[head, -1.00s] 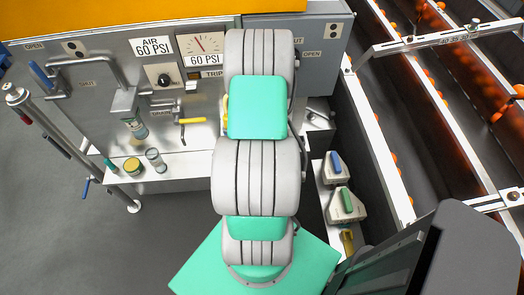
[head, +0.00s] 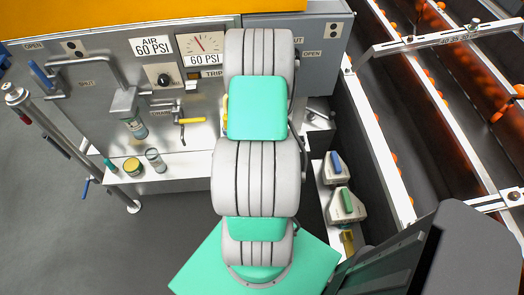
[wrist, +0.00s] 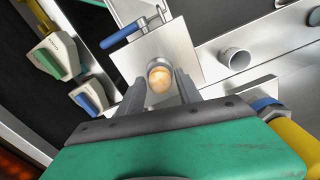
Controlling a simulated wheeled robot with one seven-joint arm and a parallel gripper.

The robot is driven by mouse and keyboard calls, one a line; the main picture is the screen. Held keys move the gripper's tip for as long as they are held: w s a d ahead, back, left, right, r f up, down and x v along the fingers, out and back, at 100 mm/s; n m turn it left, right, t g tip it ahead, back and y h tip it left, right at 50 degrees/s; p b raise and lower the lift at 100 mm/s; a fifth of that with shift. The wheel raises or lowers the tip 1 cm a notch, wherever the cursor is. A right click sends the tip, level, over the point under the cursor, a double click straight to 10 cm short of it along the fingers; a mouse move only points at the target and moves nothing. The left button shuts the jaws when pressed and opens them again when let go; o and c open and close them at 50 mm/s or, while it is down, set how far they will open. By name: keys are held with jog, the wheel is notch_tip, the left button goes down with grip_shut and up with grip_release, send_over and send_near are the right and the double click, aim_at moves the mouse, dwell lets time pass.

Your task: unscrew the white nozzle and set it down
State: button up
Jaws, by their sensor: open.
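A small round piece with a pale rim and a tan end face (wrist: 160,78), possibly the white nozzle, shows in the wrist view in front of a steel plate. My gripper (wrist: 161,92) is open, with one grey finger on each side of this piece. I cannot tell whether the fingers touch it. In the head view my arm hides the gripper and this piece.
In the wrist view a blue-handled valve (wrist: 122,36) is close above the gripper, and a pale open cup (wrist: 235,58) stands to the right. Boxy units with green (head: 346,201) and blue (head: 336,163) tops stand right of my arm.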

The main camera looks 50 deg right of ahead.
jog(key=shift+m, duration=0.8)
jog(key=shift+m, duration=2.6)
jog(key=shift+m+b, duration=0.35)
jog(key=shift+m, duration=1.35)
jog(key=c, duration=0.7)
jog(key=shift+n, duration=0.9)
jog(key=shift+c, duration=0.2)
